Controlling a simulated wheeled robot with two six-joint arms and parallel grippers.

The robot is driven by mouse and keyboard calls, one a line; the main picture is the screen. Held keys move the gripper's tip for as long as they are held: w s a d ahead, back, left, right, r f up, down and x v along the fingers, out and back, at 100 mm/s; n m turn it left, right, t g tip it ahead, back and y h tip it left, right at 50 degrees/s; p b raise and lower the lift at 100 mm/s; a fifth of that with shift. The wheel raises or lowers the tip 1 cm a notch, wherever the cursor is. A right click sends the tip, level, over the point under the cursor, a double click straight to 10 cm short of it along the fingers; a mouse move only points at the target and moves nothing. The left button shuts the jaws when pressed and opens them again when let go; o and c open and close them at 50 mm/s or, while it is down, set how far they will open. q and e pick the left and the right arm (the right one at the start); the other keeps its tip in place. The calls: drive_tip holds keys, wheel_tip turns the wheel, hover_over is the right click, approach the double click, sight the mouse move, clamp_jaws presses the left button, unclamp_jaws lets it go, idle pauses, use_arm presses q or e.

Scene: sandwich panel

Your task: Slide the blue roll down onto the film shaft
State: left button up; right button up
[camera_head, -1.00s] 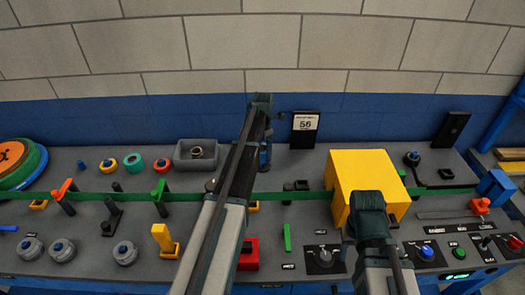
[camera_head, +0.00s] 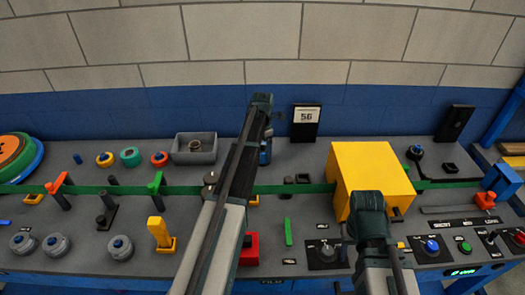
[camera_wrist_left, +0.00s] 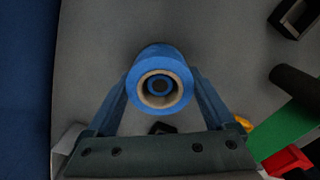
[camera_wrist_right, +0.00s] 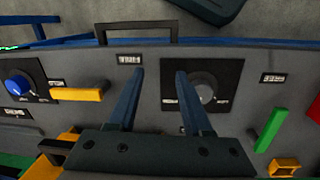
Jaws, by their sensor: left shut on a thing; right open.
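The blue roll (camera_wrist_left: 140,62) is between the fingers of my left gripper (camera_wrist_left: 162,82), which is shut on it. Its pale core faces the left wrist camera. A dark round part with a blue centre (camera_wrist_left: 159,86) shows inside the core, likely the film shaft; I cannot tell how far the roll is around it. In the head view a little of the blue roll (camera_head: 265,152) shows beside my left arm, which hides the rest. My right gripper (camera_wrist_right: 160,73) is open and empty above the front control panel.
A yellow box (camera_head: 370,172) stands right of the roll, near my right gripper. A green belt (camera_head: 300,188) crosses the bench. A grey bin (camera_head: 194,152) and coloured rolls (camera_head: 130,157) lie at the back left. A 56 sign (camera_head: 306,118) stands behind.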

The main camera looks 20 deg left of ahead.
use_arm(q)
drive_tip(key=shift+f, duration=0.25)
use_arm(e)
drive_tip(key=shift+f, duration=0.3)
use_arm(q)
drive_tip(key=o, duration=1.2)
drive_tip(key=shift+r, duration=0.1)
use_arm(e)
drive_tip(key=shift+r, duration=0.15)
use_arm(q)
wheel_tip(320, 180, up, 10)
drive_tip(key=p, duration=0.9)
drive_tip(key=shift+f+p, duration=0.2)
drive_tip(key=shift+p, duration=0.1)
use_arm(e)
wheel_tip(320, 180, up, 9)
drive_tip(key=shift+r, duration=0.2)
use_arm(q)
drive_tip(key=shift+f, duration=0.1)
drive_tip(key=shift+d, duration=0.1)
